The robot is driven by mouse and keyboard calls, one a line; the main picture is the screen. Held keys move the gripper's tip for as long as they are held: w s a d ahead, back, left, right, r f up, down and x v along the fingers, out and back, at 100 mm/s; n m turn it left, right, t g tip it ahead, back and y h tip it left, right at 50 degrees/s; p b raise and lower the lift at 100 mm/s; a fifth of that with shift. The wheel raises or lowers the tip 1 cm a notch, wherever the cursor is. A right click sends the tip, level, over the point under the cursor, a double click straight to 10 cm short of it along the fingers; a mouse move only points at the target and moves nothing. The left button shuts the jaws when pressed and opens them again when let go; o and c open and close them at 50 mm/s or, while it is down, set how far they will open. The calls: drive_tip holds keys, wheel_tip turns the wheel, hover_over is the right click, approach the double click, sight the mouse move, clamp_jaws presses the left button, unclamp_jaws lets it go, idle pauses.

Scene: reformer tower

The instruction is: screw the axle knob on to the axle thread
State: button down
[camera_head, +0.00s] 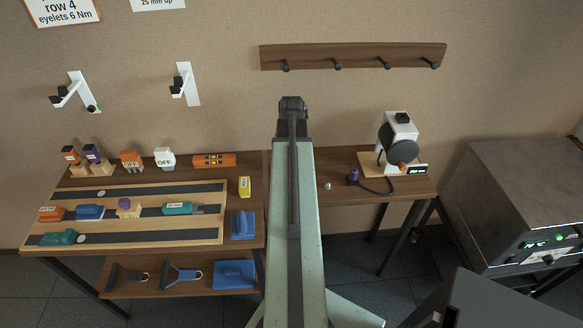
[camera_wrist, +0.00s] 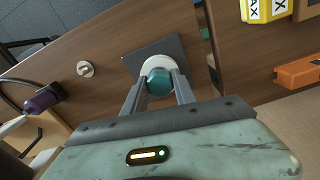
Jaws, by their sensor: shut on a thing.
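In the wrist view my gripper (camera_wrist: 157,90) is shut on a rounded teal knob (camera_wrist: 158,80), which I take to be the axle knob. The knob sits right in front of a white round part (camera_wrist: 147,57) on a dark square plate (camera_wrist: 178,46) on the wooden bench. I cannot tell whether the knob touches the white part or is apart from it. No axle thread shows; the knob and fingers cover the middle of the white part. In the head view my arm hides the gripper, the knob and the plate.
A small metal piece (camera_head: 327,186) and a purple-headed tool (camera_head: 353,175) with a cable lie right of my arm, near a white machine (camera_head: 397,135). A yellow block (camera_head: 245,186) and an orange level (camera_head: 214,160) are on the left.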

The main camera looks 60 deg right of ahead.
drive_tip(key=m, duration=0.3)
drive_tip(key=c, duration=0.6)
unclamp_jaws()
drive_tip(key=shift+f, duration=0.1)
wheel_tip(320, 180, up, 4)
drive_tip(key=p, duration=0.3)
drive_tip(key=shift+f+p, duration=0.1)
drive_tip(key=shift+p, duration=0.25)
drive_tip(key=shift+f, duration=0.1)
